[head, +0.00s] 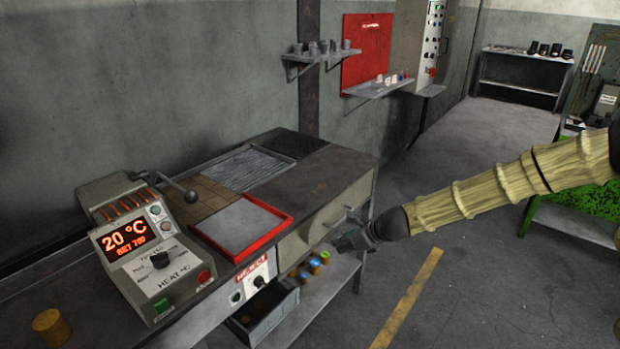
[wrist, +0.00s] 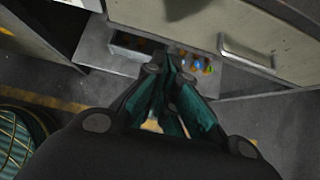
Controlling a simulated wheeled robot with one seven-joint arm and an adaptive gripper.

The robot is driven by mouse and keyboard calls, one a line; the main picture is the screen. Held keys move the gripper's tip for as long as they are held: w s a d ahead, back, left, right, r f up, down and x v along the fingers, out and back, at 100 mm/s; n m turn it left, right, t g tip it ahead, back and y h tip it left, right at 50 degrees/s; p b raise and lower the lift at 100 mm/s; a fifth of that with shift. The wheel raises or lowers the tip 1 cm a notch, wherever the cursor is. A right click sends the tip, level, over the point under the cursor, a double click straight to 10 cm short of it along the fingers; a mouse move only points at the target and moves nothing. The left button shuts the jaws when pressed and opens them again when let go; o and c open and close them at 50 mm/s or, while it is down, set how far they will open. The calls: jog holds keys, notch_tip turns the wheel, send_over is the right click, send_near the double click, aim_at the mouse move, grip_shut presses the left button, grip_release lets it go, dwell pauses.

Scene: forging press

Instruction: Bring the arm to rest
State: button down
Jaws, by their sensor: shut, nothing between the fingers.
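My gripper (head: 345,241) is at the end of my arm, which reaches in from the right in the head view. It is shut and empty, beside the front of the workbench (head: 325,170), near its drawer. In the wrist view my gripper (wrist: 158,75) has its teal-sided fingers together, pointing towards the bench front and the lower shelf. I cannot tell from these views whether it touches the drawer front.
The bench carries a heater control box (head: 155,265) reading 20 °C, a red-rimmed tray (head: 285,222) and a brass-coloured cylinder (head: 50,327). A grey bin (head: 285,312) stands below. A drawer handle (wrist: 247,55) juts out near my gripper. Floor with a yellow line (head: 408,300) lies open to the right.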

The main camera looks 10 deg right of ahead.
jog(key=s+a+f+n+g+h, duration=0.1)
jog(key=s+f+n+g+h, duration=0.25)
jog(key=s+f+n, duration=1.15)
jog(key=s+d+f+n+g+h, duration=0.1)
jog(key=s+d+f+n, duration=0.1)
jog(key=s, duration=0.9)
jog(key=s+d+f+n+h, duration=0.1)
jog(key=s+f+n, duration=0.4)
jog(key=s, duration=0.6)
jog(key=s+d+f+n+g+h, duration=0.1)
jog(key=s+d+f+n, duration=0.2)
jog(key=s, duration=0.9)
jog(key=shift+d+f+n+g, duration=0.25)
jog(key=shift+n+g, duration=0.1)
jog(key=shift+n, duration=0.35)
jog(key=shift+s, duration=0.1)
